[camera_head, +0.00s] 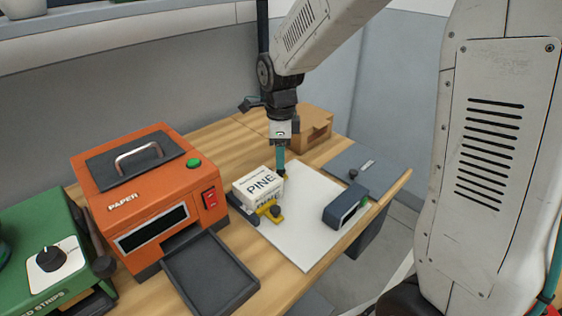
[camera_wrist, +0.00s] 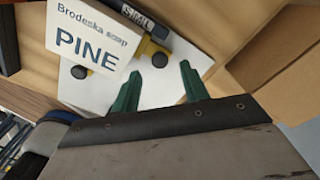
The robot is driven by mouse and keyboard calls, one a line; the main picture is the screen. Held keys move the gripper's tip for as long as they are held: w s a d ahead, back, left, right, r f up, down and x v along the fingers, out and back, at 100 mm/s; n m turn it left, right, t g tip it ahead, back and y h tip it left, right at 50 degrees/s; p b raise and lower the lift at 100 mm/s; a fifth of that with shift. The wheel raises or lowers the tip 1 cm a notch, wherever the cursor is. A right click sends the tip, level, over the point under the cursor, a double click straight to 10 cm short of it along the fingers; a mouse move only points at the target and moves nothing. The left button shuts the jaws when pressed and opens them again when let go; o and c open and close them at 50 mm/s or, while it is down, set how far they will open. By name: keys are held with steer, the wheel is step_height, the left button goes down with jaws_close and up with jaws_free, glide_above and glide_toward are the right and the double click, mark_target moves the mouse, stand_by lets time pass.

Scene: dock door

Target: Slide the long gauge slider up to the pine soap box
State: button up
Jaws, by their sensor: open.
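The pine soap box (camera_head: 258,184) is a white carton lettered PINE at the left edge of a white board (camera_head: 300,236). It also shows at the upper left of the wrist view (camera_wrist: 95,38). A yellow piece with a black knob (camera_head: 270,212) sits close in front of the box; I cannot tell whether they touch, or whether it is the long slider. The wrist view shows two black knobs, one (camera_wrist: 160,60) near a fingertip and one (camera_wrist: 80,72) by the box. My gripper (camera_head: 281,170) is open and empty, teal fingers pointing down behind the box.
An orange machine marked PAPER (camera_head: 150,205) with a dark tray (camera_head: 210,272) stands left. A green machine (camera_head: 45,240) is beyond it. A dark blue device (camera_head: 345,205) sits on the board's right side. A cardboard box (camera_head: 312,130) stands behind. The board's middle is clear.

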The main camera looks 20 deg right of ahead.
steer(key=shift+r, duration=1.95)
steer(key=shift+s+f+n, duration=0.1)
steer(key=shift+s+n, duration=0.15)
steer(key=shift+n, duration=0.85)
steer(key=s+d+r+n, duration=0.1)
steer(key=s+r+n, duration=0.1)
steer(key=s+n, duration=0.4)
steer(key=s+d+r+n+t, duration=0.1)
steer(key=s+r+n, duration=0.2)
steer(key=s+n, duration=0.4)
steer(key=s+d+r+n, duration=0.2)
steer(key=s+n, duration=0.5)
steer(key=s, duration=0.6)
steer(key=shift+s+r, duration=0.3)
steer(key=shift+r, duration=0.15)
